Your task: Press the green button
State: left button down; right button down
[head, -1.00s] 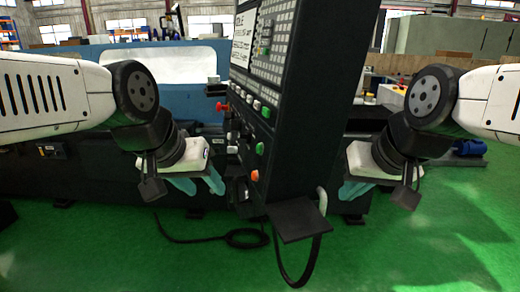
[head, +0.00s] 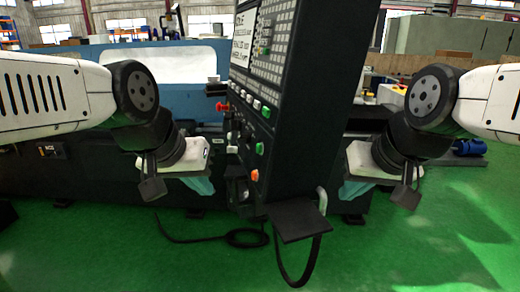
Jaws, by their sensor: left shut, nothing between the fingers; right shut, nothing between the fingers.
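The black control panel (head: 290,130) stands upright in the middle of the head view. A green button (head: 260,148) sits on its lower left face, above an orange button (head: 255,175). Another small green button (head: 266,112) is higher up, in a row with white ones. My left gripper (head: 203,186) is to the left of the panel, shut and empty, apart from the buttons. My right gripper (head: 350,190) is to the right of the panel, shut and empty, its fingers partly hidden by its own wrist.
A red knob (head: 222,106) sticks out at the panel's left edge. A small dark shelf (head: 298,220) juts from the panel's bottom, with a cable hanging below. The blue and dark machine body (head: 90,185) lies behind. Green floor (head: 420,250) is open at the front.

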aim_at(259, 147)
jog(key=k+l, duration=0.3)
jog(key=k, duration=0.15)
jog(key=k+l, duration=0.35)
jog(key=k+u, duration=0.05)
